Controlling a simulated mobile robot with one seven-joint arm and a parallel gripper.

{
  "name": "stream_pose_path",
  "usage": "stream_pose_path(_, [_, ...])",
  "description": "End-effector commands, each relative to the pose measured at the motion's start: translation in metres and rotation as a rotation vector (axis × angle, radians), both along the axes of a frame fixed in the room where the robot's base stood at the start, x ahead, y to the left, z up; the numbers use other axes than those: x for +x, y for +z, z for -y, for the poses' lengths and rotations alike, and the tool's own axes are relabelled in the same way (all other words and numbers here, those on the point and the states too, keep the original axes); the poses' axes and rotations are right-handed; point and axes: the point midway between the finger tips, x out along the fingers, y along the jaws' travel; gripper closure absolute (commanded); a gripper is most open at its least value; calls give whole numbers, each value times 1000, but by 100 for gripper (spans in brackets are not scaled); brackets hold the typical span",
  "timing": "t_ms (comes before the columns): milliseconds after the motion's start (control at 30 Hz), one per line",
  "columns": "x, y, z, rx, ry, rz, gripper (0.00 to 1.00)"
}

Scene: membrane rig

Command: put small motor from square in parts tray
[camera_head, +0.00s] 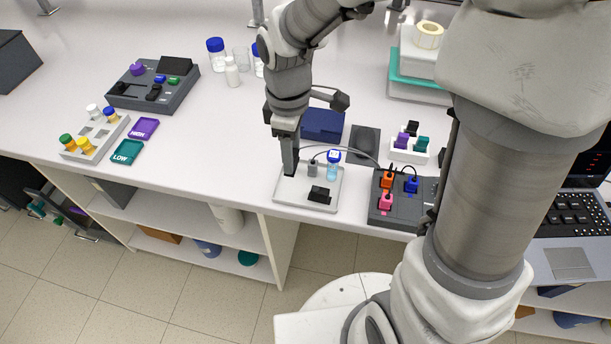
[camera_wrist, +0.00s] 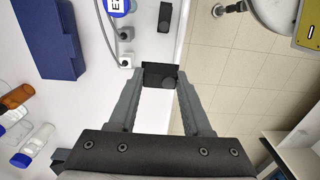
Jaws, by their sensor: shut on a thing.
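My gripper (camera_wrist: 160,76) is shut on a small dark block with a rounded end, which looks like the small motor (camera_wrist: 161,77). In the head view my gripper (camera_head: 289,168) points down at the left end of a shallow light plate (camera_head: 294,198), perhaps the parts tray. The motor is low there; I cannot tell whether it touches the plate. The plate also holds a black block (camera_head: 319,194), a blue-capped vial (camera_head: 333,165) and a grey cable plug (camera_head: 312,168). A dark grey square mat (camera_head: 365,143) lies bare behind it.
A dark blue box (camera_head: 322,124) stands behind the plate. A dark socket box (camera_head: 398,207) with orange, pink and blue plugs is to its right, with cables arching between. The counter's front edge runs close to the plate. The counter to its left is clear.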

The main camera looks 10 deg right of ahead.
Motion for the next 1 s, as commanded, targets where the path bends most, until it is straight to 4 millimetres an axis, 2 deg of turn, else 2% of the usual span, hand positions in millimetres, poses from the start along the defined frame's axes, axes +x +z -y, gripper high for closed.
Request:
stream_pose_path(200, [-2, -42, -1, -2, 12, -7, 100])
stream_pose_path(467, [-1, -65, -1, -1, 8, -4, 100])
stream_pose_path(633, [-2, -90, -1, -2, 10, -6, 100])
stream_pose_path(733, [-1, -97, -1, -1, 9, -3, 100])
stream_pose_path(1000, [-1, -98, -1, -1, 8, -1, 100])
